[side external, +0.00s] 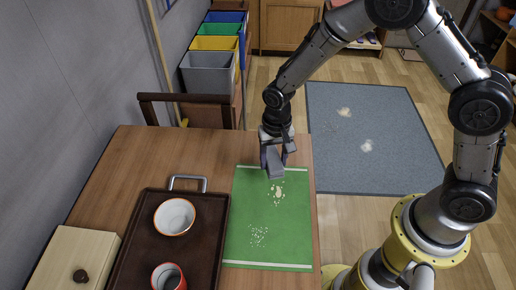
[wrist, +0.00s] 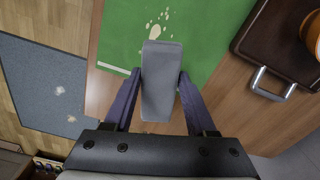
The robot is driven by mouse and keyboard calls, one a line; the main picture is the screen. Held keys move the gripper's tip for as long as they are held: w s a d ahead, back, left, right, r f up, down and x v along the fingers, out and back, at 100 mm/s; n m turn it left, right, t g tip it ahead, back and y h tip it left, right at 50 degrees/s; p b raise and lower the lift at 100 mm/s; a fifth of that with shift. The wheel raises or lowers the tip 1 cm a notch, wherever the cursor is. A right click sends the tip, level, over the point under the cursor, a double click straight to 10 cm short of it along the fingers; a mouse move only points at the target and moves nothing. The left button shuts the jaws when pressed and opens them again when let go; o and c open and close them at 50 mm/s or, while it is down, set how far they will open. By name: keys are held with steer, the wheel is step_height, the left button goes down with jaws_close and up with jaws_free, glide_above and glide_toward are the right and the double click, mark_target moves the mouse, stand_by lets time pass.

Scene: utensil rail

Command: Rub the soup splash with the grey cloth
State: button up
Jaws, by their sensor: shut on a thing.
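The grey cloth (side external: 274,162) is a folded block held in my gripper (side external: 277,150), which is shut on it at the far end of the green mat (side external: 270,214). In the wrist view the cloth (wrist: 161,90) sits between the two fingers. The soup splash (side external: 278,191) is a cream blotch with small drops on the mat, just on the near side of the cloth. In the wrist view the splash (wrist: 155,31) lies just beyond the cloth's end. I cannot tell whether the cloth touches the mat.
A patch of white specks (side external: 258,236) lies nearer on the mat. A wooden box (side external: 74,258) stands further left. The mat's near part is otherwise clear.

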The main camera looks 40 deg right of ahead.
mark_target(279, 186)
steer(key=shift+s+d+f, duration=0.15)
steer(key=shift+s+d, duration=0.45)
steer(key=shift+s, duration=0.3)
steer(key=shift+f, duration=3.4)
steer(key=shift+s+a+f, duration=0.35)
steer(key=shift+a+f, duration=0.1)
steer(key=shift+f, duration=0.15)
steer(key=shift+s+a, duration=2.35)
steer(key=shift+s, duration=0.1)
steer(key=shift+w+d, duration=2.65)
steer(key=shift+w, duration=0.1)
steer(key=shift+w+d+r, duration=0.1)
steer(key=shift+w+d, duration=0.05)
steer(key=shift+r, duration=4)
